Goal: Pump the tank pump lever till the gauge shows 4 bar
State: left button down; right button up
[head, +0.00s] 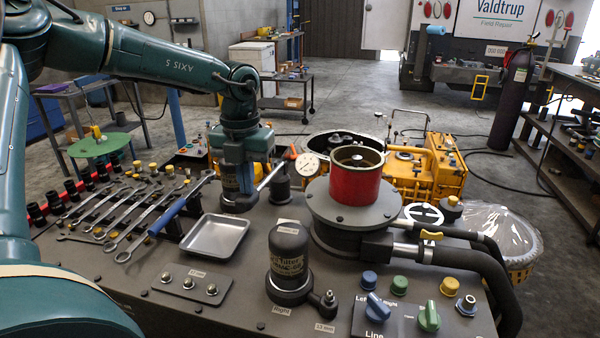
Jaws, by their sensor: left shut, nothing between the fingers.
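My left gripper (240,182) points down at the back middle of the bench. Its fingers are hard to tell from the dark filter housing there; it appears shut and empty. A silver rod with a dark end (270,176) slants up to the right beside it, likely the pump lever; I cannot tell whether they touch. The white round gauge (307,166) stands just right of the rod; its reading is too small to make out. A red cylinder (355,182) sits on the grey round tank top (330,210). My right gripper is not in view.
A black filter housing (289,258) stands at the front middle. An empty metal tray (214,238) and several wrenches (135,212) lie to its left. Coloured knobs (428,318) line the front.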

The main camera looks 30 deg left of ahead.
aim_at(248, 199)
pick_arm(q)
notch_tip(248, 199, down, 3)
jog(key=shift+r+b, duration=0.1)
jog(key=shift+b, duration=0.95)
jog(key=shift+f+b, duration=0.7)
jog(key=shift+f, duration=0.1)
jog(key=shift+f+b, duration=0.55)
jog(key=shift+f, duration=0.05)
jog(key=shift+r+p, duration=0.35)
jog(key=shift+r, duration=0.05)
notch_tip(248, 199, up, 8)
jog(key=p, duration=0.4)
jog(key=shift+f, duration=0.25)
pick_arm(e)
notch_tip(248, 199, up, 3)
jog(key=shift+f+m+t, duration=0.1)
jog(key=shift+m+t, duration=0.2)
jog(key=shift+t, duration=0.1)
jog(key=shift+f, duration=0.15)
